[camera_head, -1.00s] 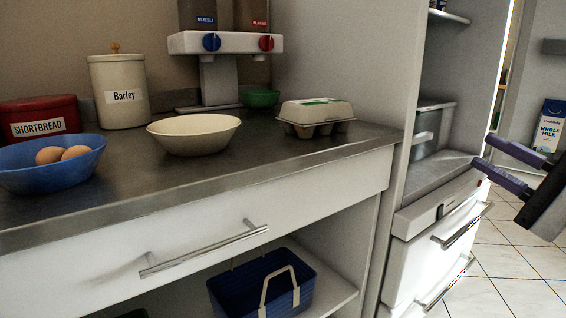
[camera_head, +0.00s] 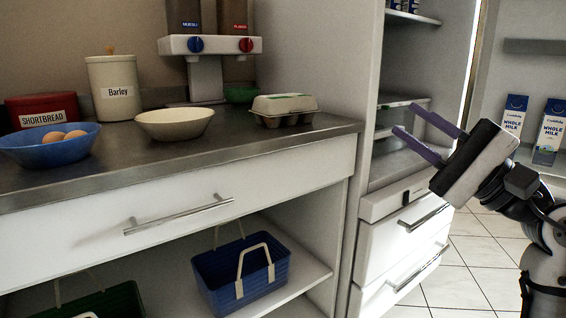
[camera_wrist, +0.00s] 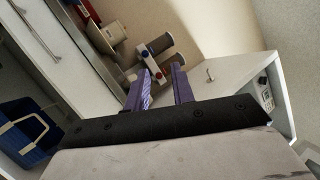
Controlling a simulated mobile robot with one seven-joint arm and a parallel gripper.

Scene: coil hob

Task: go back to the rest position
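My gripper (camera_head: 414,132) is at the right of the head view, held in the air in front of the tall unit with shelves and drawers. Its two purple fingers point up and to the left. They stand apart with nothing between them. In the wrist view my gripper (camera_wrist: 162,85) also shows two separate purple fingers with an empty gap. The counter and the dispenser lie beyond them there.
On the counter (camera_head: 235,146) stand a blue bowl (camera_head: 50,154) with two eggs, a cream bowl (camera_head: 174,130), an egg carton (camera_head: 284,108), a Barley canister (camera_head: 114,101) and a dispenser (camera_head: 209,46). Milk cartons (camera_head: 549,133) stand at the far right. A blue basket (camera_head: 222,282) sits below.

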